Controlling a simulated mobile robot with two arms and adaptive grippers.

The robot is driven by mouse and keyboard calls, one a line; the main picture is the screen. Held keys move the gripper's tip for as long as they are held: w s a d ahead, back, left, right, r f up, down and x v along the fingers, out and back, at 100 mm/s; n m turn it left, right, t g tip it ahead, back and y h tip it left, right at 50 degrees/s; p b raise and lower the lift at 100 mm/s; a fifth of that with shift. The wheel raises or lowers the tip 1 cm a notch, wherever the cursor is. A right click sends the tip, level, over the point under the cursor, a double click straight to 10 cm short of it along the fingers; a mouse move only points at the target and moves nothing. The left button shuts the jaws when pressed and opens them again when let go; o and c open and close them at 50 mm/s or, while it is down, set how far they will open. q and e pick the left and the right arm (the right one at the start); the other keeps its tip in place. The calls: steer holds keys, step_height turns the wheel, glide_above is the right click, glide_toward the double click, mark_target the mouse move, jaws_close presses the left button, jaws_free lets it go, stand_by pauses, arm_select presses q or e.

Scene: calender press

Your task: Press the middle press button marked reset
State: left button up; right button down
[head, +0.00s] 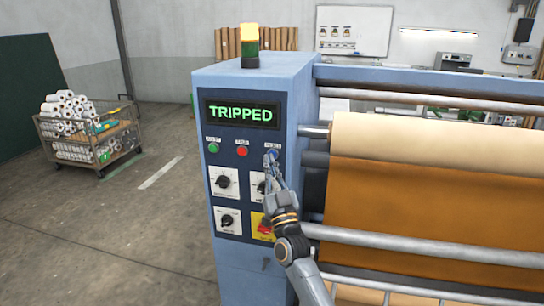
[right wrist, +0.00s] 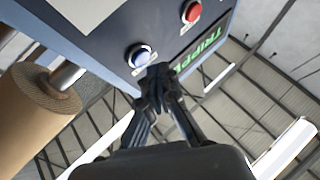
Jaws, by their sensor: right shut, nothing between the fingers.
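The blue press cabinet has a row of three buttons below a display (head: 240,114) reading TRIPPED in green. The green button (head: 213,147) is at left and the red button (head: 242,152) is in the middle. The blue button (head: 274,153) is at right, partly covered by my fingertips; it also shows in the right wrist view (right wrist: 139,56). The small labels are hard to read. My right gripper (head: 270,161) is shut and empty. In the right wrist view its fingertips (right wrist: 160,73) are right beside the blue button's edge; I cannot tell whether they touch. My left gripper is out of view.
Rotary switches (head: 223,183) sit below the buttons, with a yellow-backed switch (head: 262,226) partly behind my arm. Rollers with a brown web (head: 420,190) stand right of the cabinet. A lamp (head: 250,45) tops it. A cart of rolls (head: 88,130) is left; the floor between is clear.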

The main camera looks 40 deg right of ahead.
steer(key=shift+w+d, duration=0.1)
steer(key=shift+d, duration=0.05)
steer(key=shift+w+d, duration=0.2)
steer(key=shift+w+d, duration=0.2)
steer(key=shift+d, duration=0.05)
stand_by(0.8)
steer(key=shift+a, duration=0.1)
steer(key=shift+s+a, duration=0.5)
stand_by(0.3)
steer(key=shift+s+a+p, duration=1.45)
steer(key=shift+s+a, duration=0.2)
steer(key=shift+a, duration=0.25)
